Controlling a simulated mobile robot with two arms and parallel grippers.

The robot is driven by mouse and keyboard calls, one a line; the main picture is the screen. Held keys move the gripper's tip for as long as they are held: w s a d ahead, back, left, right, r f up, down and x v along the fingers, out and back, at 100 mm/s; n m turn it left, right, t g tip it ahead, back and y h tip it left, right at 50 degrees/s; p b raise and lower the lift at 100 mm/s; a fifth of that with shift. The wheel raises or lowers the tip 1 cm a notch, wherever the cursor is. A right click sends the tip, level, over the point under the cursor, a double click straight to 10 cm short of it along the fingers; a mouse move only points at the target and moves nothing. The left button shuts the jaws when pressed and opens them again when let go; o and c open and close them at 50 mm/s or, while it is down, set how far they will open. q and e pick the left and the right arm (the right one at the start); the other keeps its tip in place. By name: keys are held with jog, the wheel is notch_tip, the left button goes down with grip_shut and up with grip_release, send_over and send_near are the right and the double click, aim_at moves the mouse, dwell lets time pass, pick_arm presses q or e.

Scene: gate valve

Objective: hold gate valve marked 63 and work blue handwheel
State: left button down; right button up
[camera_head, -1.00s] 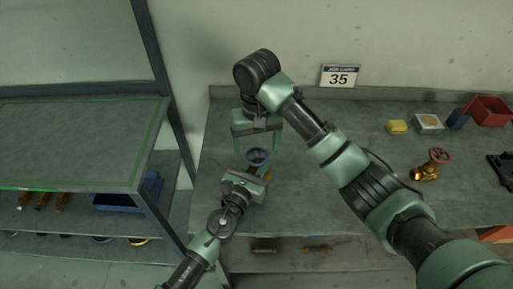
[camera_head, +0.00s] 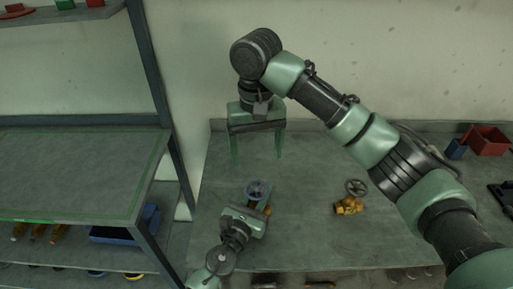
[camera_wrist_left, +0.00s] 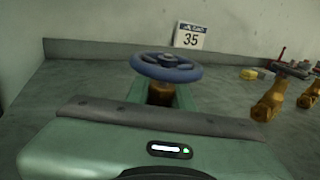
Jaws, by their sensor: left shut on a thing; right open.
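A brass valve with a blue handwheel (camera_head: 257,188) stands upright at the near left of the bench; no number 63 can be read on it. My left gripper (camera_head: 255,208) is shut on its brass body, below the wheel. In the left wrist view the blue handwheel (camera_wrist_left: 166,68) shows whole and clear above the gripper, with the brass body (camera_wrist_left: 160,96) partly hidden between the fingers. My right gripper (camera_head: 257,158) is open, fingers pointing down, above the handwheel in the picture and apart from it.
A brass valve with a grey wheel (camera_head: 349,205) lies to the right on the bench (camera_head: 310,225). A red bin (camera_head: 487,139) and a blue item (camera_head: 456,149) are at the back right. A shelf rack (camera_head: 70,175) stands left.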

pick_arm(q)
jog(key=shift+f, duration=0.15)
pick_arm(e)
jog(key=shift+r, duration=0.35)
pick_arm(q)
jog(key=c, duration=1.1)
grip_release()
jog(key=shift+c, duration=0.2)
